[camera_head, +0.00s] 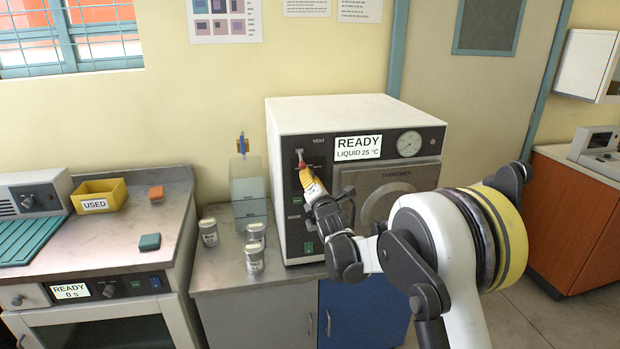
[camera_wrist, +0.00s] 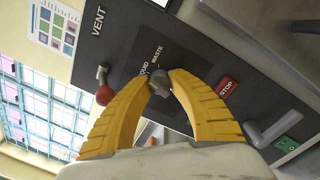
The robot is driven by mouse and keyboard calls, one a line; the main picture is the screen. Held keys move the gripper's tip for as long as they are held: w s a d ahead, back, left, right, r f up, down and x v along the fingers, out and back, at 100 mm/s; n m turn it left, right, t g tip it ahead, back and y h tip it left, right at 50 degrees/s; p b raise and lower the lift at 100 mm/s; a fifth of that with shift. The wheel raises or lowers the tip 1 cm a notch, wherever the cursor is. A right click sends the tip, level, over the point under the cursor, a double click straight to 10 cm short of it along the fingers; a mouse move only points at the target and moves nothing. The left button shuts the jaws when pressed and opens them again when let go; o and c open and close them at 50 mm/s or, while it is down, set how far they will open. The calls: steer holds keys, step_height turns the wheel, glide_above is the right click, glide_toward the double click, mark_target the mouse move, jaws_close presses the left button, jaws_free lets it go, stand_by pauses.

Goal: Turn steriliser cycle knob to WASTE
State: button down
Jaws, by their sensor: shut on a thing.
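The steriliser (camera_head: 345,114) is a white box with a dark front panel on the steel bench. Its display (camera_head: 358,147) reads "READY LIQUID 25 °C". The grey cycle knob (camera_wrist: 160,84) sits on the panel in the wrist view, with the words LIQUID and WASTE printed just beyond it. My gripper (camera_wrist: 160,78) has its two yellow fingers shut on this knob, one on each side. In the head view my gripper (camera_head: 306,178) reaches the left part of the panel and hides the knob. I cannot tell which word the knob points to.
The red-tipped VENT lever (camera_wrist: 104,92) is close beside the left finger. The red STOP button (camera_wrist: 228,89), a grey handle (camera_wrist: 272,128) and a green switch (camera_wrist: 286,145) lie to the right. Several small jars (camera_head: 254,258) stand on the bench left of the steriliser.

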steer(key=m, duration=0.4)
steer(key=shift+m, duration=0.4)
steer(key=m, duration=0.3)
steer(key=shift+m+h, duration=0.3)
steer(key=shift+m, duration=0.4)
steer(key=c, duration=1.1)
jaws_free()
steer(key=shift+c, duration=0.2)
steer(key=v, duration=1.2)
